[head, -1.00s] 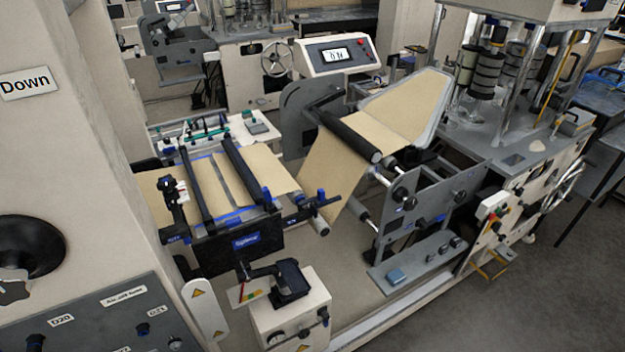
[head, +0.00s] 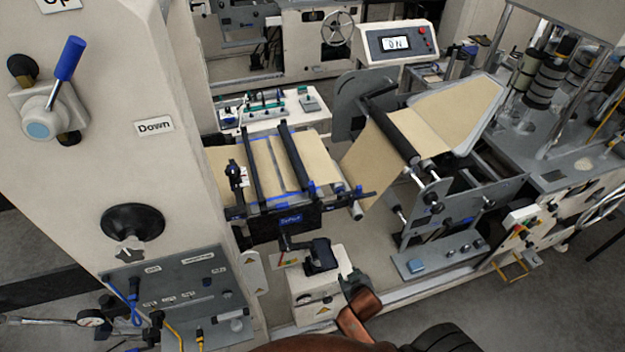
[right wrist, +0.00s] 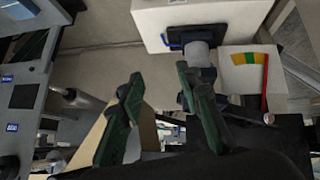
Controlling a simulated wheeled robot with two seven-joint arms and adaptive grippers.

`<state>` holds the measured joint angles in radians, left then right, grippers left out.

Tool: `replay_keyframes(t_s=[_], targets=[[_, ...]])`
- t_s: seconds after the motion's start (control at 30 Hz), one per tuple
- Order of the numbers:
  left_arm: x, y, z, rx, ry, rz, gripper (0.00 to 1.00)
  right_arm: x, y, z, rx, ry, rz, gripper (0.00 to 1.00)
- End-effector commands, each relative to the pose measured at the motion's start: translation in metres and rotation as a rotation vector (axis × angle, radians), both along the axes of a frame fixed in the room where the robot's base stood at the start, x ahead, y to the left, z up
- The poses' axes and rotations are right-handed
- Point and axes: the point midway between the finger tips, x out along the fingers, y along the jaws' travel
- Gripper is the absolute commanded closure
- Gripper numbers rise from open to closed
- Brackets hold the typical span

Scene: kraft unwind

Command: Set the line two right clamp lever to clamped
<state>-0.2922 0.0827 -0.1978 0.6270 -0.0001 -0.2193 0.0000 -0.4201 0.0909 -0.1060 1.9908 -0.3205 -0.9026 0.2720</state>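The line with the brown web shows in the head view, with a dark splice table (head: 297,220) bearing blue-marked bars. A black clamp-like part with blue (head: 236,174) stands at the table's left end, and another dark part with blue (head: 357,200) at its right end. I cannot tell which is the right clamp lever or how it is set. My right gripper (head: 357,286) is low in the head view, beside the white box in front of the table. In the right wrist view its dark green fingers (right wrist: 160,78) are apart and empty. My left gripper is not in view.
A white box (head: 310,290) with a black block (head: 321,256) stands near my right gripper. A coloured gauge plate (right wrist: 252,68) is close in the right wrist view. A column with a blue-handled lever (head: 68,60) rises at left. Grey floor (head: 520,315) is clear at right.

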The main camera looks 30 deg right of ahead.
Motion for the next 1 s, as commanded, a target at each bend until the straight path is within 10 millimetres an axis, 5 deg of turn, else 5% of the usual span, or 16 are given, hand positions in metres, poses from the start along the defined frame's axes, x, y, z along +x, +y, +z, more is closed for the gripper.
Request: replay_keyframes(t_s=[0.03,0.3,0.6,0.77,1.0], targets=[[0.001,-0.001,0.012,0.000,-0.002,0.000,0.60,0.005,-0.004,0.034,-0.008,-0.037,-0.016,0.68],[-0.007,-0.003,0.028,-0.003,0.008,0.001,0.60,0.069,-0.016,0.163,-0.093,-0.377,-0.056,0.68],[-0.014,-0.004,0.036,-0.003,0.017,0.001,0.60,0.134,0.023,0.268,-0.145,-0.732,0.072,0.68],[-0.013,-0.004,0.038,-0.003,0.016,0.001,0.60,0.148,0.040,0.289,-0.146,-0.804,0.127,0.68],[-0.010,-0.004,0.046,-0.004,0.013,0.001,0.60,0.180,0.034,0.292,-0.149,-0.809,0.134,0.68]])
